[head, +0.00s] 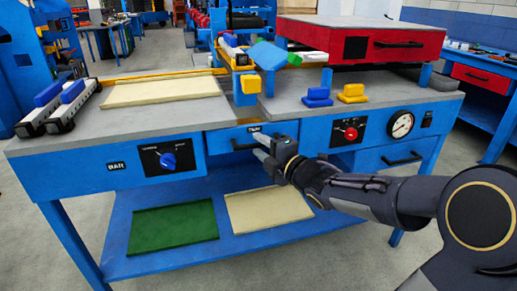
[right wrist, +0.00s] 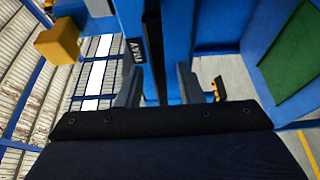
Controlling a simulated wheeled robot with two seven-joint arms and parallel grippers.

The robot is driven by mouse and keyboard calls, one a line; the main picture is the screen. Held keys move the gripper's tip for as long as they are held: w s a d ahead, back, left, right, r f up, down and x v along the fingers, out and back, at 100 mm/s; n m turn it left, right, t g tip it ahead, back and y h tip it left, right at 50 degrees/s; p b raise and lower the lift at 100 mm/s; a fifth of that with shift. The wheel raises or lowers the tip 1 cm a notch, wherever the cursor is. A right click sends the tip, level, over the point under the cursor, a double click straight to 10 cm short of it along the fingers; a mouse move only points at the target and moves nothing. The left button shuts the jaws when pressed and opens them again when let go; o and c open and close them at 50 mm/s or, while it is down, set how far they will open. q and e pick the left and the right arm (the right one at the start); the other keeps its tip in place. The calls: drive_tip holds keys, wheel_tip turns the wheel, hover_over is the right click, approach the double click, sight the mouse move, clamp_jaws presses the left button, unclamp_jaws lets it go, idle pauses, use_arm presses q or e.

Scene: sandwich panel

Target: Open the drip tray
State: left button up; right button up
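The drip tray appears to be the blue drawer (head: 222,141) in the middle of the bench front, under the worktop. It looks closed, nearly flush with the panels beside it. It has a small dark label (head: 255,129) and a dark bar handle (head: 240,146), partly covered by my right gripper. My right gripper (head: 261,146) is in front of the drawer's right part, fingers apart and pointing at it. In the right wrist view, the open fingers (right wrist: 159,84) face blue panels, with the label (right wrist: 137,50) just beyond; contact with the handle cannot be told. My left gripper is out of view.
A knob panel (head: 170,157) is left of the drawer; a red-knob panel (head: 348,131) and gauge (head: 400,124) are right. Another handled drawer (head: 385,158) sits below these. The lower shelf (head: 120,239) holds green and cream panels. The floor in front is clear.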

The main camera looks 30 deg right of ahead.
drive_tip(key=shift+w+a, duration=0.15)
drive_tip(key=shift+w, duration=0.5)
clamp_jaws()
